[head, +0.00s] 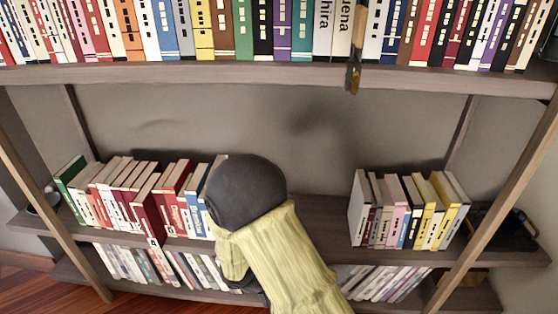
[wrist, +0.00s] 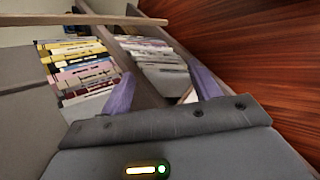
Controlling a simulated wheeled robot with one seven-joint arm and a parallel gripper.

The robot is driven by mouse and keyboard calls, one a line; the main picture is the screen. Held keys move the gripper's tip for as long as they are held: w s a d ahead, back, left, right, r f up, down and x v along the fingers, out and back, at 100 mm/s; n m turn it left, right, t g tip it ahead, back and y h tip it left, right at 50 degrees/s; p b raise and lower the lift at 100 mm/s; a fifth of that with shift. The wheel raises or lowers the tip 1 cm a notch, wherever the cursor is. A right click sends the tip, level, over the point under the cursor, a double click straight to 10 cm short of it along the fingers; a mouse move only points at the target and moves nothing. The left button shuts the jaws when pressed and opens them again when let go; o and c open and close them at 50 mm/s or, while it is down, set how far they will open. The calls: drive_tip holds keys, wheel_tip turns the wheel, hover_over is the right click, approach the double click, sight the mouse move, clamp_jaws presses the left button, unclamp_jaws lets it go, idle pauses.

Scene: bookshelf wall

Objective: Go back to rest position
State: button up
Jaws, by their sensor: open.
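My gripper (wrist: 162,92) shows in the wrist view with its two purple fingers spread apart and nothing between them. It is open and points along the shelves, with wooden floor to the right. In the head view my arm, with a pale yellow cover and a dark rounded joint, crosses the lower middle in front of the shelves. The fingers cannot be made out in the head view. The bookshelf (head: 322,213) has a bare stretch on its middle board, right of my arm.
Books fill the upper board (head: 200,74). A left book group (head: 140,190) and a right book group (head: 408,208) stand on the middle board. A narrow dark and orange piece (head: 354,78) juts from the upper row. A dark tray (head: 500,228) sits far right.

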drive_tip(key=s+d+r+m+t+y, duration=0.1)
drive_tip(key=s+d+r+m+y, duration=0.15)
drive_tip(key=d+r+y, duration=0.3)
drive_tip(key=s+d+r+m+y, duration=0.1)
drive_tip(key=d+r+m+y, duration=0.3)
drive_tip(key=r, duration=0.3)
drive_tip(key=w+p+v, duration=0.2)
drive_tip(key=p+v, duration=1)
drive_tip(key=w+r+p+v, duration=0.1)
drive_tip(key=w+p+v, duration=0.2)
drive_tip(key=p+v, duration=0.9)
drive_tip(key=w+p+v, duration=0.2)
drive_tip(key=p+v, duration=1)
drive_tip(key=p, duration=0.1)
drive_tip(key=shift+r, duration=0.4)
